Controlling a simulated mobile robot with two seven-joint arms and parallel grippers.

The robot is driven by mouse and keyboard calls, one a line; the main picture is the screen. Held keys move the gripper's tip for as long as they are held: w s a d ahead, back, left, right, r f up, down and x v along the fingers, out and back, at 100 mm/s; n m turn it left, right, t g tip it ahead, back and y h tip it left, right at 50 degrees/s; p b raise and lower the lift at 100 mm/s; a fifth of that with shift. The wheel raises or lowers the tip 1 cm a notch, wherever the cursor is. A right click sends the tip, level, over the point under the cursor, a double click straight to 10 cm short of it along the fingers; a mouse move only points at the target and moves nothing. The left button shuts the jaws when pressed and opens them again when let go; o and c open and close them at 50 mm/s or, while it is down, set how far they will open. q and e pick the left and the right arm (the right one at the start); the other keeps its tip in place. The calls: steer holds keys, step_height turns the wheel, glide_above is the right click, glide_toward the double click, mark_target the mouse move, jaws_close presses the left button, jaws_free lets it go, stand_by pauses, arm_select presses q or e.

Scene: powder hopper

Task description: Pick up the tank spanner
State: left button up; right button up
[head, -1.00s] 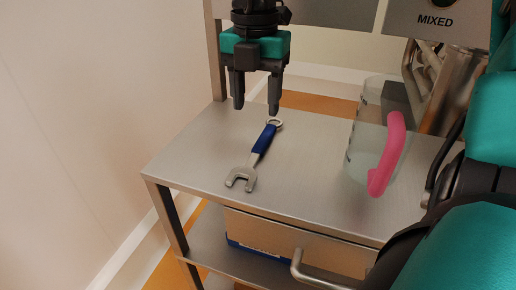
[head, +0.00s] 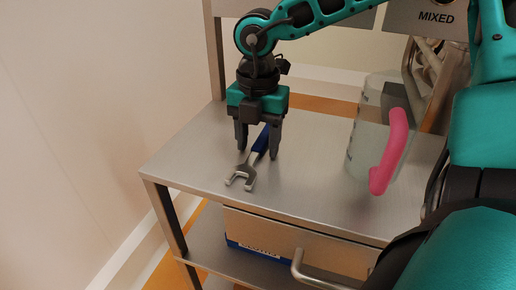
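The tank spanner (head: 261,141) lies on the steel cart top (head: 310,195). It has a blue handle and a grey open jaw that points toward the front left. My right gripper (head: 258,153) points down over the spanner's handle. Its two dark fingers are apart, one on either side of the handle in this view. I cannot tell whether the fingers touch the spanner. The far end of the spanner is hidden behind the gripper. My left gripper is not in view.
A clear jug (head: 364,130) with a pink handle (head: 391,150) stands on the cart to the right. A cardboard box (head: 300,248) sits on the shelf below. A panel marked MIXED (head: 432,20) is at the back right. The cart's front left is bare.

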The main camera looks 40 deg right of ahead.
jaws_close()
stand_by(0.3)
steer(key=shift+r, duration=0.15)
